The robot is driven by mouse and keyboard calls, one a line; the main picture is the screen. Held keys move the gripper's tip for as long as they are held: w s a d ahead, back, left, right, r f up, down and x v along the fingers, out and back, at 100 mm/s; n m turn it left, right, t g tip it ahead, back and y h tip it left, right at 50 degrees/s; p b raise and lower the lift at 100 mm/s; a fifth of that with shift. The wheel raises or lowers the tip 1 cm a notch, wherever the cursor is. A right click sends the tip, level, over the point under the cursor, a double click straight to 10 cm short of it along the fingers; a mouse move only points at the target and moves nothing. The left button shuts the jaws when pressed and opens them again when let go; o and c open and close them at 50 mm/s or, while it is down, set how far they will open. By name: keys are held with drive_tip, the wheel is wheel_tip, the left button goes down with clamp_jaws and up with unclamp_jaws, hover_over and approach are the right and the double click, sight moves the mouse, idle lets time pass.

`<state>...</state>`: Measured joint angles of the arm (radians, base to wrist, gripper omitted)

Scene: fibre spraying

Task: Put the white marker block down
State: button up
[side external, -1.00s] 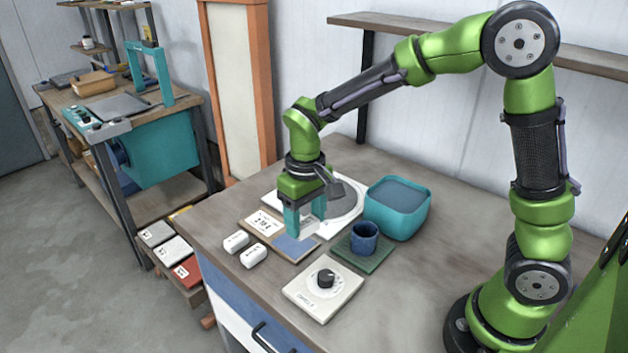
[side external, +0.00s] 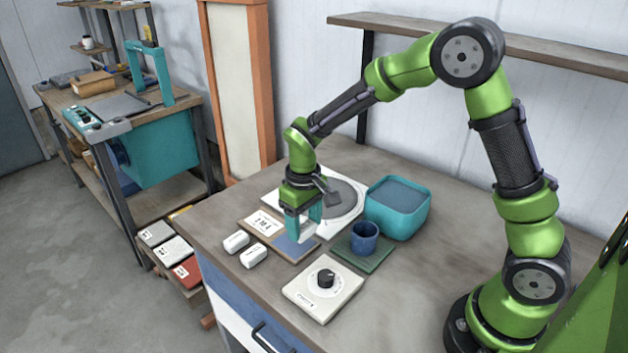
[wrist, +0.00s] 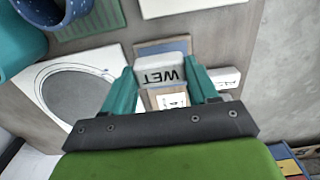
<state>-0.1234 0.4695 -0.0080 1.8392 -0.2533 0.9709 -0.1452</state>
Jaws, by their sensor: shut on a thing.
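The white marker block (wrist: 162,74) reads "WET", upside down in the wrist view. My gripper (side external: 302,230) is shut on it, with one teal finger on each side. In the side view the block (side external: 300,231) is partly hidden by the fingers. It is low over a wooden board with a printed card (side external: 262,223) and a blue pad (side external: 296,246). The blue pad (wrist: 163,47) shows just beyond the block in the wrist view. I cannot tell whether the block touches the board.
Two white blocks (side external: 236,241) (side external: 253,256) lie left of the board. A dial box (side external: 322,288) stands in front. A blue cup (side external: 363,238) on a green mat (side external: 378,257) and a teal bin (side external: 398,210) are right. A round-topped white plate (side external: 352,205) lies behind.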

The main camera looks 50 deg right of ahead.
drive_tip(key=w, duration=0.3)
drive_tip(key=shift+w+a+f, duration=0.1)
drive_tip(key=shift+a+f, duration=0.05)
drive_tip(key=shift+a, duration=0.05)
drive_tip(key=shift+f, duration=1.75)
drive_tip(key=shift+f, duration=0.1)
drive_tip(key=o, duration=1)
drive_tip(key=shift+f, duration=0.1)
drive_tip(key=shift+o, duration=0.2)
